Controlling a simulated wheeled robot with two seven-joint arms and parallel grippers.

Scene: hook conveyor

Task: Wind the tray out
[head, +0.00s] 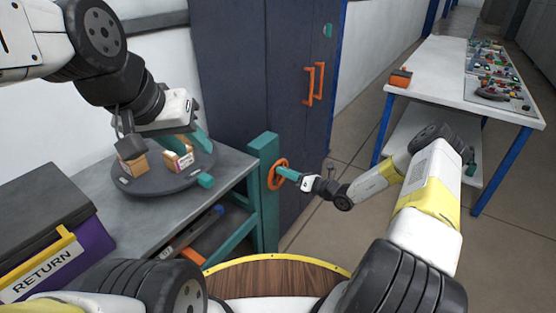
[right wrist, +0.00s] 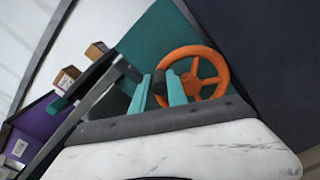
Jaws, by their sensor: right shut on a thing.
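An orange handwheel (head: 271,180) is mounted on a teal post (head: 264,150) at the bench's right end. It also shows in the right wrist view (right wrist: 224,72). My right gripper (head: 283,171) is shut at the wheel's rim; in the right wrist view its teal fingers (right wrist: 166,92) stand either side of a dark knob (right wrist: 160,84). A teal-edged tray (head: 214,246) is under the bench top, with a blue-ended tool in it; its far part is hidden. My left gripper (head: 198,142) hangs over a round grey turntable (head: 140,184); its finger gap is unclear.
Small boxes (head: 179,159) and a teal piece (head: 205,181) are on the turntable. A purple RETURN bin (head: 85,243) stands at the left. A dark cabinet (head: 235,70) is behind the wheel. A white table (head: 440,75) with parts stands at the right; floor between is clear.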

